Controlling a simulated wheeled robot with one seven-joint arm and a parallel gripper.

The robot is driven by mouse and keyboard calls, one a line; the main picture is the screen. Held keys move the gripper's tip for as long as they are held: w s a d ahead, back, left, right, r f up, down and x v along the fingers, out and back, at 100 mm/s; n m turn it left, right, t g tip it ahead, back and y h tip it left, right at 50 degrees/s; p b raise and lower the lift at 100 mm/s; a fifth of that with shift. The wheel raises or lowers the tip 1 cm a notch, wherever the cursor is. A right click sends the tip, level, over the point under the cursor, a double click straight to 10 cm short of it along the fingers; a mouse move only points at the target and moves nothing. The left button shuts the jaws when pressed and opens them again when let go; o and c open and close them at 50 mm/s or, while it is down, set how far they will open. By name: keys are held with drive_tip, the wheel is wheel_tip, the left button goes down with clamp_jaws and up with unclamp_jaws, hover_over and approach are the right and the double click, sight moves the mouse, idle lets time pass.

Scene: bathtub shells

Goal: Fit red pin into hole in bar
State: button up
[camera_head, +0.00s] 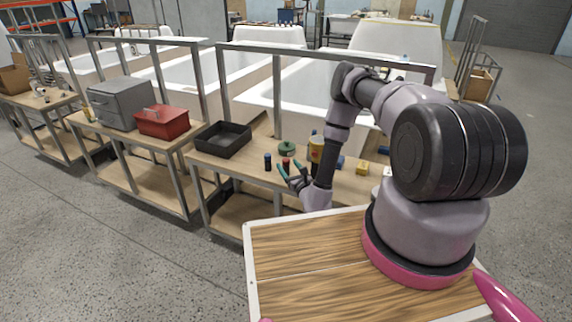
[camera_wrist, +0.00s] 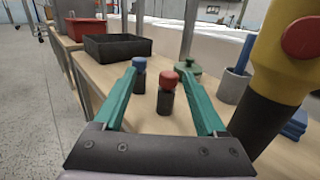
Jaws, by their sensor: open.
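The red pin (camera_wrist: 168,79) has a red knob top and a dark lower body, and stands upright on the wooden bench. It also shows in the head view (camera_head: 286,162). My gripper (camera_wrist: 156,70) has teal fingers spread wide, with nothing held. In the wrist view the red pin appears in the gap between the fingers; I cannot tell how far ahead it is. My gripper (camera_head: 291,166) is low over the bench in the head view. A similar blue-topped pin (camera_wrist: 140,76) stands just left and behind. I cannot clearly identify the bar or its hole.
A green round part (camera_head: 287,147) lies behind the red pin. A yellow-and-black object with a red button (camera_wrist: 294,50) stands close on the right, beside a grey cup with a blue item (camera_wrist: 234,83). A black tray (camera_head: 224,139) sits left; a metal frame rises behind.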

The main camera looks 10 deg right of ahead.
drive_tip(key=shift+s+d+f+h, duration=0.15)
drive_tip(key=shift+s+d+f, duration=0.05)
drive_tip(key=shift+f, duration=0.25)
drive_tip(key=shift+s+d+f+h, duration=0.15)
drive_tip(key=shift+f, duration=0.3)
drive_tip(key=shift+w+d+f+m, duration=0.1)
drive_tip(key=shift+w+f+m, duration=0.05)
drive_tip(key=shift+w+m, duration=0.15)
drive_tip(key=w, duration=0.6)
drive_tip(key=w+a, duration=0.1)
drive_tip(key=w, duration=0.3)
drive_tip(key=shift+a+f, duration=0.1)
drive_tip(key=shift+s, duration=0.1)
clamp_jaws()
